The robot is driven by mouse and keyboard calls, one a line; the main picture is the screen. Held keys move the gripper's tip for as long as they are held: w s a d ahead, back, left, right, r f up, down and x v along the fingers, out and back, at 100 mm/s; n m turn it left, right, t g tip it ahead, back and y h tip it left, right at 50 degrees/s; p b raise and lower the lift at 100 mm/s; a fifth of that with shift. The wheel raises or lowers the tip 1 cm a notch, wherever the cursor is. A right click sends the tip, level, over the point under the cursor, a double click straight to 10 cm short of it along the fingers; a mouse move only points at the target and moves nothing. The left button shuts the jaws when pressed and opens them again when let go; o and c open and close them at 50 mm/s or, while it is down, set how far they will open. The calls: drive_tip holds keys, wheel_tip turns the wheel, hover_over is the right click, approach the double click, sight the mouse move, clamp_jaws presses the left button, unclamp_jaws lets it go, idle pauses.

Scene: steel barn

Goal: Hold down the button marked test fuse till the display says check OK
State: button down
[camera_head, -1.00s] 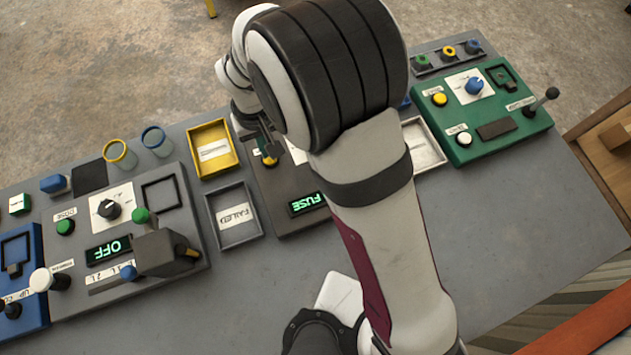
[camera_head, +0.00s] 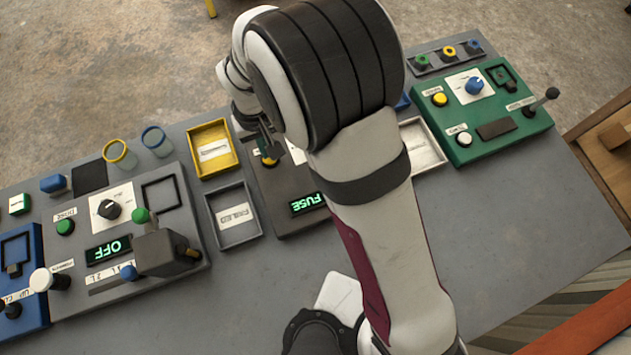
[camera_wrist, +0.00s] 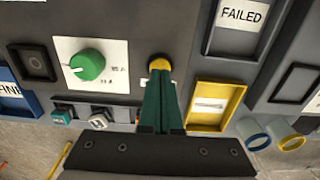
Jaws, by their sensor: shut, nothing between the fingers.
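The dark grey test panel (camera_head: 281,185) is partly hidden behind my arm in the head view. Its display (camera_head: 308,204) reads FUSE in green letters. A yellow button (camera_head: 270,161) shows at the panel's far left corner, and it also shows in the wrist view (camera_wrist: 159,62). My gripper (camera_wrist: 160,74) is shut and empty, its green fingertips over the yellow button. I cannot tell whether they touch or press it. The label by the button is mostly hidden by the fingers. A green knob (camera_wrist: 86,64) on a white plate sits left of the button in the wrist view.
A yellow tray (camera_head: 230,138) and a grey tray marked FAILED (camera_head: 218,193) lie left of the panel. A grey panel (camera_head: 75,298) with an OFF display stands further left, a green panel (camera_head: 516,133) to the right. The near table strip is clear.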

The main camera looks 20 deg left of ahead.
drive_tip(key=shift+f, duration=0.75)
idle(1.9)
idle(0.4)
drive_tip(key=shift+r, duration=3.55)
drive_tip(key=s+d+r+m+y, duration=0.1)
drive_tip(key=d+r+m, duration=0.4)
drive_tip(key=d, duration=0.6)
drive_tip(key=s+d+r+m, duration=0.1)
drive_tip(key=d+r+m, duration=0.35)
drive_tip(key=d, duration=0.75)
drive_tip(key=s+d+m, duration=0.5)
drive_tip(key=s+d, duration=0.1)
drive_tip(key=s, duration=0.2)
drive_tip(key=shift+s+r+y, duration=0.4)
